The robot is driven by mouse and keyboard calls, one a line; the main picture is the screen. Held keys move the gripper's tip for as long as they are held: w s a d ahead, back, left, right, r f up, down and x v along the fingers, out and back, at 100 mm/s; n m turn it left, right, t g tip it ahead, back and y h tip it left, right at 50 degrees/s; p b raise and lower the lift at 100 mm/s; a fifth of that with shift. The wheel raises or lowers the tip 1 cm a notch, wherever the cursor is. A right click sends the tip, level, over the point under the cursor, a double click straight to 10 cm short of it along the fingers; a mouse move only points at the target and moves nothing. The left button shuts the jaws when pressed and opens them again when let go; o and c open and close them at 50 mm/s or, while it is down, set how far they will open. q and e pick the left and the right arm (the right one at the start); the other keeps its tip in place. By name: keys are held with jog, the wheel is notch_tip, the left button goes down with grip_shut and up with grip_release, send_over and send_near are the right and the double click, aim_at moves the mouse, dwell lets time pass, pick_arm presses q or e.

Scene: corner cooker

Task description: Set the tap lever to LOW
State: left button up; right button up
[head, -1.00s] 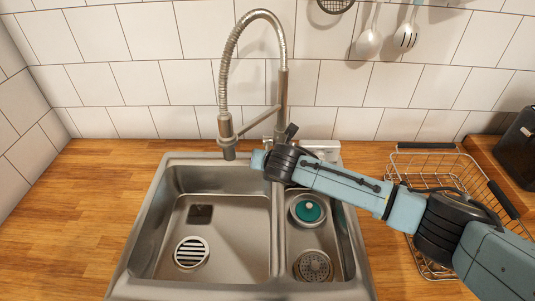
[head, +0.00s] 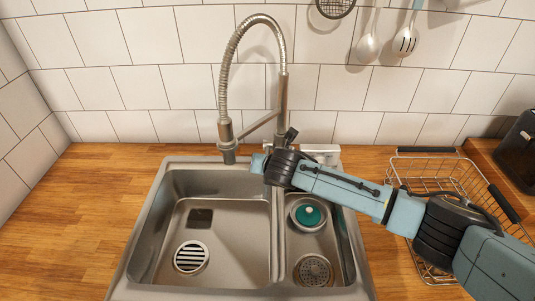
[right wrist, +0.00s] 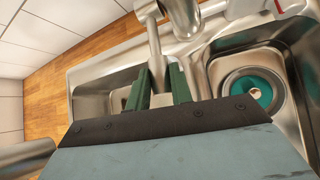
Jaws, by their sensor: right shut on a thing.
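The tall metal tap (head: 283,92) with a coiled spring hose stands behind the sink. Its spray head hangs over the left basin. My right gripper (right wrist: 158,82) is shut on the tap lever (right wrist: 155,48), a metal bar that runs from the tap body down between the two green fingers in the right wrist view. In the head view my right gripper (head: 258,163) is at the foot of the tap, and my wrist hides the lever and most of the fingers. I cannot read any lever marking. My left gripper is in neither view.
The steel sink (head: 150,215) has two basins; the smaller right one holds a round pot-like thing with a teal middle (head: 308,216). A wire rack (head: 440,170) stands on the right. Utensils (head: 367,48) hang on the tiled wall. The wooden counter (head: 95,200) on the left is clear.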

aim_at(268, 153)
jog(key=shift+o, duration=0.2)
jog(key=shift+w+r+p, duration=0.3)
jog(key=shift+r+p, duration=0.55)
jog(key=shift+r, duration=0.15)
jog(key=shift+w+r+p, duration=0.3)
jog(key=shift+r+p, duration=0.55)
jog(key=shift+r, duration=0.1)
jog(key=shift+w+a+r+p, duration=0.1)
jog(key=shift+w+r+p, duration=0.1)
jog(key=shift+r+p, duration=0.25)
jog(key=o, duration=1.5)
jog(key=shift+f, duration=0.3)
jog(key=shift+s, duration=0.1)
